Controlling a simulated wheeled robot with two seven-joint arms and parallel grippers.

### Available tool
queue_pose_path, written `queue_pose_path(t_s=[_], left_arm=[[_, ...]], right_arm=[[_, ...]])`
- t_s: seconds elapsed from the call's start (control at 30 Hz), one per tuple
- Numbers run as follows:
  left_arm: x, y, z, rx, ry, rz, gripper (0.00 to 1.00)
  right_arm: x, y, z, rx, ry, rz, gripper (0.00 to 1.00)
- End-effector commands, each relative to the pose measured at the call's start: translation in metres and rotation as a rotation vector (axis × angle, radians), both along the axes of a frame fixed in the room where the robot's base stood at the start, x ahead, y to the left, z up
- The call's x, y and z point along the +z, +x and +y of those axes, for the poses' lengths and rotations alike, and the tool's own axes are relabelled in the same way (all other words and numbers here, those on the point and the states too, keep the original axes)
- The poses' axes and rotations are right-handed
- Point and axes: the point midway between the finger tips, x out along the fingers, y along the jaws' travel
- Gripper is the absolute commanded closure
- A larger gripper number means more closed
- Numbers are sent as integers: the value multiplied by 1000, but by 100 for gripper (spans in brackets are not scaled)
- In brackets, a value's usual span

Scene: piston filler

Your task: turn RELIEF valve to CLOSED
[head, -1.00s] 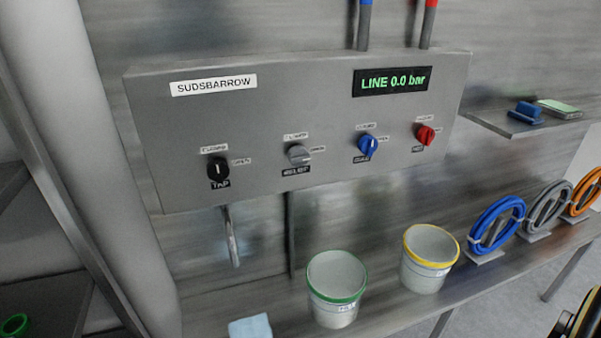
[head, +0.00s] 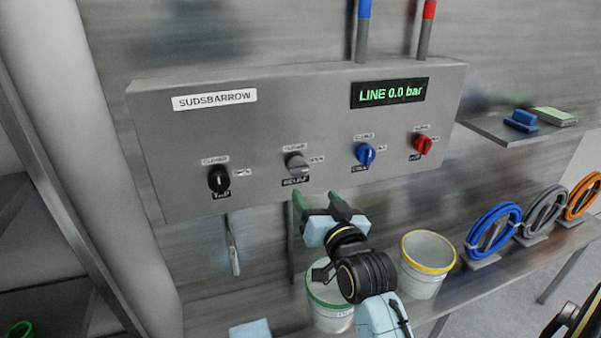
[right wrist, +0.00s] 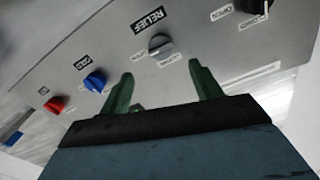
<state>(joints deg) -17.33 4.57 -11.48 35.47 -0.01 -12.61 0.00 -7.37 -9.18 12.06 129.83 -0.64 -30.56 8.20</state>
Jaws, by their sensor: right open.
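The RELIEF valve is a grey knob (head: 297,164) on the grey panel, second from the left, with a CLOSED label above it and an OPEN label to its right. Its grip bar points to the right, toward the OPEN label. The knob also shows in the right wrist view (right wrist: 160,45), beside its RELIEF label. My right gripper (head: 322,199) is open and empty, with green fingers, just below the RELIEF knob and apart from it. In the right wrist view its fingertips (right wrist: 160,75) lie either side of the knob's line. My left gripper is not in view.
The black TAP knob (head: 218,178), blue COLD knob (head: 365,154) and red HOT knob (head: 422,144) share the panel (head: 270,125). The display (head: 390,92) reads LINE 0.0 bar. Green-rimmed (head: 326,316) and yellow-rimmed (head: 427,265) buckets stand below. Coiled hoses (head: 494,229) stand right.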

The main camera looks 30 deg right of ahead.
Motion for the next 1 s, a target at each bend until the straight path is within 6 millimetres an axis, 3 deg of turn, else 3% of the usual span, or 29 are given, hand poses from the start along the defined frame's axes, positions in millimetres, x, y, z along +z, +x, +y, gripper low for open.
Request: queue_pose_path(t_s=[0.3, 0.5, 0.97, 1.0], left_arm=[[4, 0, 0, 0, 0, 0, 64], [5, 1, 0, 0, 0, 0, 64], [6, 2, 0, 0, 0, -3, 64], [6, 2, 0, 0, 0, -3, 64]], right_arm=[[1, 65, -15, 1, 0, -1, 36], [0, 92, -22, 0, 0, -1, 36], [0, 103, -25, 0, 0, 1, 36], [0, 103, -25, 0, 0, 1, 40]])
